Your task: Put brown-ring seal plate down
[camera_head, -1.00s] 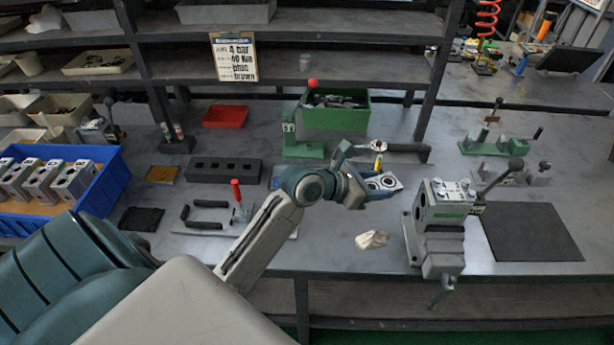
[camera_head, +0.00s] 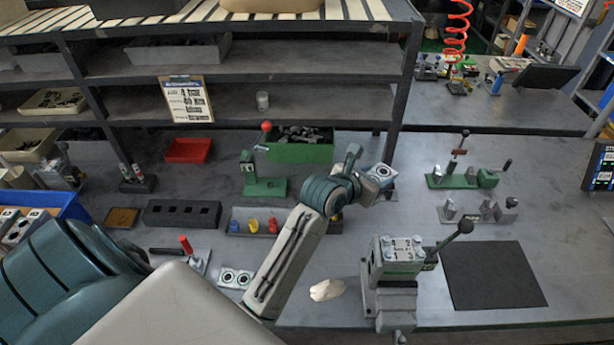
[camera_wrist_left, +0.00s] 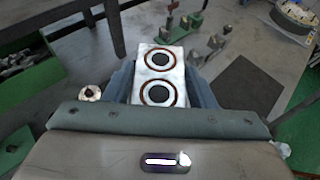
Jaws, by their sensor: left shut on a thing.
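The brown-ring seal plate (camera_wrist_left: 158,77) is a white block with two brown-edged dark rings, seen in the left wrist view. My left gripper (camera_wrist_left: 158,98) is shut on it, with a dark finger on each side. In the head view the left gripper (camera_head: 374,183) is above the middle of the bench, and a small pale part of the held plate (camera_head: 383,171) shows beside it. I cannot tell its exact height above the bench. Another two-ring plate (camera_head: 235,278) lies on the bench left of my forearm. My right gripper is not in view.
A grey clamp fixture (camera_head: 397,275) with a lever stands at the bench front, beside a dark mat (camera_head: 494,275). A crumpled cloth (camera_head: 327,289) lies left of it. Green fixtures (camera_head: 465,177) stand behind, with a green bin (camera_head: 300,150) at the back. Bench surface right of the gripper is partly clear.

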